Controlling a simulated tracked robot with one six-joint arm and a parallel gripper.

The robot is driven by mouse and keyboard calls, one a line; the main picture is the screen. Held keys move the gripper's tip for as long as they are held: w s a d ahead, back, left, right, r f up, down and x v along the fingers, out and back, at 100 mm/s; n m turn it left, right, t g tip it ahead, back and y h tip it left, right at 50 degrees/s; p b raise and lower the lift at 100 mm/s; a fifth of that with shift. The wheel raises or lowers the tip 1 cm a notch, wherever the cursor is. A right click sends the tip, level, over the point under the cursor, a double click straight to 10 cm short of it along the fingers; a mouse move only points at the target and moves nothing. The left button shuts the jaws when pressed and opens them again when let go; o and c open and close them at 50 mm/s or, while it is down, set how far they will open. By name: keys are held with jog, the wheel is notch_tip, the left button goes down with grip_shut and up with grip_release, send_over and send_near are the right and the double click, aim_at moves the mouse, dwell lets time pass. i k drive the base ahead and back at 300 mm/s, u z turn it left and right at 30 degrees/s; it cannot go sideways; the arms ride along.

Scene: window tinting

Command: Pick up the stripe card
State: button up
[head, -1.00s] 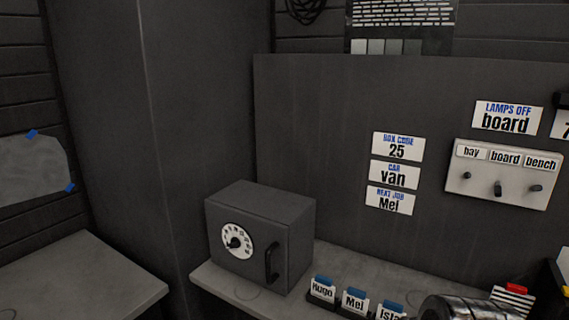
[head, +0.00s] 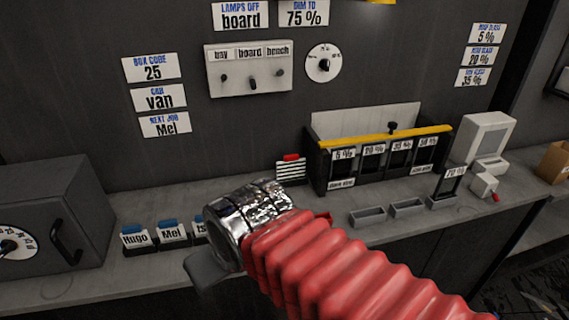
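The stripe card (head: 291,170) stands on the bench against the back board, left of the rack. It has black and white stripes and a red piece on top. My arm reaches in from the lower right, with a red ribbed sleeve and a silver cuff. A dark grey part of my gripper (head: 206,268) shows below the cuff, over the bench's front edge. Its fingertips are hidden or too unclear to tell whether it is open. The cuff is in front of and left of the card in the picture, and my gripper appears apart from it.
Name cards Hugo (head: 135,237) and Mel (head: 172,231) stand left of my cuff, beside a grey dial box (head: 75,185). A rack (head: 318,165) with a yellow bar stands right of the card. Small trays (head: 368,217) lie before it.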

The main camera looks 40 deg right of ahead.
aim_at(293, 167)
jog(key=z, duration=1.15)
jog(key=k, duration=1.35)
jog(key=z, duration=0.5)
jog(key=i, duration=1.35)
jog(key=u, duration=0.2)
